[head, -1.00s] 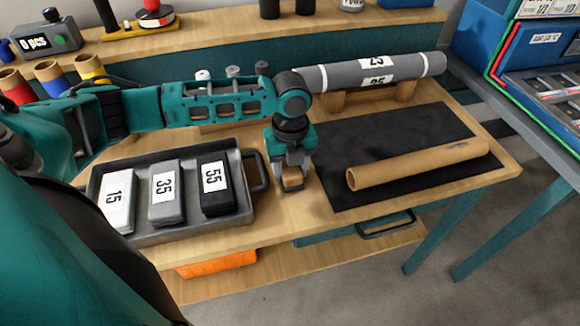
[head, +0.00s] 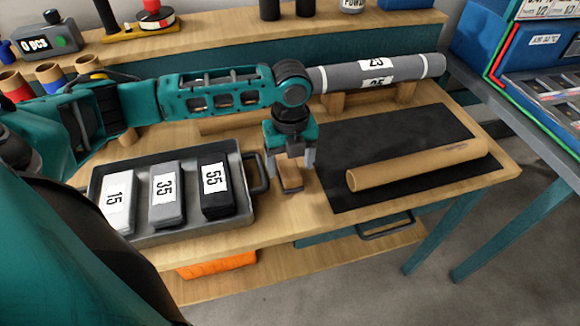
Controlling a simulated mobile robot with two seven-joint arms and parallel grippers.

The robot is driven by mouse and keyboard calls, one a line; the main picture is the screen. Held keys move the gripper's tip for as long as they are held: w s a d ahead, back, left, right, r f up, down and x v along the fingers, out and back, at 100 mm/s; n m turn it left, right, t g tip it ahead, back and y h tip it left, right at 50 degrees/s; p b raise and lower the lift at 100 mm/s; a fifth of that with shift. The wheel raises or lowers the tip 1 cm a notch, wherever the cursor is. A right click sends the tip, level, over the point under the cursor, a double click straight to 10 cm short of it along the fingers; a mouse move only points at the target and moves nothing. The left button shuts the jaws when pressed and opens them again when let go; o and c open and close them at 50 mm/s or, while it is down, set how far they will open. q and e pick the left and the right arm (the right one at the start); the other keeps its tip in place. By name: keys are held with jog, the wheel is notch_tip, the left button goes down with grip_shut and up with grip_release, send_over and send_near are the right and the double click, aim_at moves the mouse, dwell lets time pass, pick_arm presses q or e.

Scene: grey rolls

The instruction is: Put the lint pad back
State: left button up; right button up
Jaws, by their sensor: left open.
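A small wood-coloured block with a dark band, which looks like the lint pad (head: 291,184), sits on the wooden bench between the tray and the black mat. My left gripper (head: 291,168) points down right over it. Its two fingers are spread apart, one on each side of the block, with gaps showing. The top of the block is partly hidden by the gripper. My right gripper is not in view.
A grey tray (head: 160,237) holds pads marked 15, 35 and 55. A cardboard tube (head: 420,165) lies on the black mat (head: 345,147). A grey roll (head: 400,69) rests on wooden supports behind. The bench front is clear.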

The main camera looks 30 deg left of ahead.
aim_at(290, 168)
pick_arm(q)
notch_tip(290, 168, up, 10)
jog(key=p, duration=0.1)
jog(key=shift+f, duration=0.2)
dwell(0.4)
